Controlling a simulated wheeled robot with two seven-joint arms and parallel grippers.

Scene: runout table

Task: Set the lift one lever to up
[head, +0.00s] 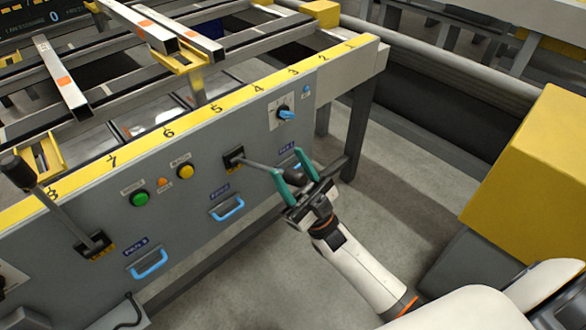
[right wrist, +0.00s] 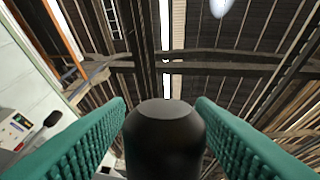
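A lever (head: 258,164) with a grey shaft comes out of a dark slot plate on the grey panel and points right, towards my right gripper. My right gripper (head: 293,166), with teal fingers, is at the lever's outer end, one finger on each side. In the right wrist view the black knob (right wrist: 165,140) stands between the two fingers, with a narrow gap beside it, so the fingers look open around it. A second lever (head: 62,208) with a black knob stands at the left, tilted up. The labels are too small to read surely. My left gripper is not in view.
The panel bears a green button (head: 140,199), an amber button (head: 185,171), a blue rotary switch (head: 286,113) and blue handles (head: 228,208). A yellow numbered strip (head: 187,124) runs along its top. A yellow block (head: 533,180) stands at the right.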

